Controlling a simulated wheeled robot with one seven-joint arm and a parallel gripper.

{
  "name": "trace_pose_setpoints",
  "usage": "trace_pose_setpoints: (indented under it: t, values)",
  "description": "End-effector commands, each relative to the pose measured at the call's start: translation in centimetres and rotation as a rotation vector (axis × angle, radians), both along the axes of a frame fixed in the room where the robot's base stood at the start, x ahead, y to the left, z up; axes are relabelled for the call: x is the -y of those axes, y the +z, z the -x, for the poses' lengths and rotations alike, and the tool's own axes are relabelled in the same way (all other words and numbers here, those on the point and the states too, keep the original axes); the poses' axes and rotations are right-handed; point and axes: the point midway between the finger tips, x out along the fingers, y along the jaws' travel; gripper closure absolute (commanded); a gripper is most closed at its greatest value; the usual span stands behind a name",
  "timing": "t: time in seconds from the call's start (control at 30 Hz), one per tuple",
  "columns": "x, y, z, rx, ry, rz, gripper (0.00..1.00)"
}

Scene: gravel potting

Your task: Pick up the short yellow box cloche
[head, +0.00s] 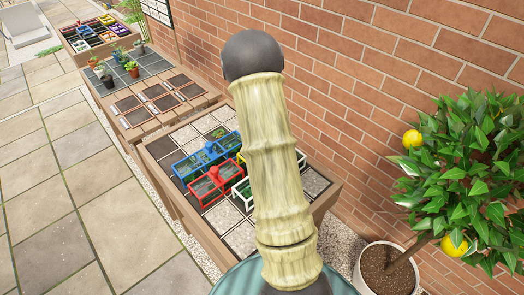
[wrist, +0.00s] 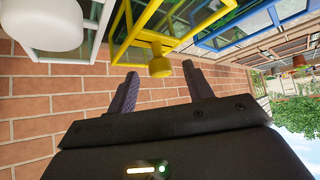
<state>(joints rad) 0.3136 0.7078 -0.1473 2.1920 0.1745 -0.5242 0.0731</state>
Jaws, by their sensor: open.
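A yellow-framed box cloche (wrist: 172,22) with clear panes and a yellow knob (wrist: 160,66) shows at the top of the wrist view. In the head view only a thin yellow sliver (head: 240,158) shows beside my arm, which hides the rest. My gripper (wrist: 160,72) is open and empty. In the wrist picture the knob appears between its two dark fingertips; neither finger visibly touches it. The gripper itself is hidden in the head view.
A white cloche with a white knob (wrist: 45,22) is left of the yellow one in the wrist view; a blue cloche (wrist: 215,38) is right. Red (head: 207,184) and blue cloches stand on the near table (head: 160,150). A brick wall (head: 340,80) runs behind; a potted lemon tree (head: 465,170) stands right.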

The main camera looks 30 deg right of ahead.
Motion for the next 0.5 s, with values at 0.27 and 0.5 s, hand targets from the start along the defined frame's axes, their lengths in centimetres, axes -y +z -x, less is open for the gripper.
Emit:
trace_pose_setpoints:
  t: [0.27,0.5]
  values:
    - [1.3,-2.5,-1.8,0.000,0.001,0.000,0.49]
    - [1.5,-2.8,-2.0,0.000,0.001,-0.001,0.49]
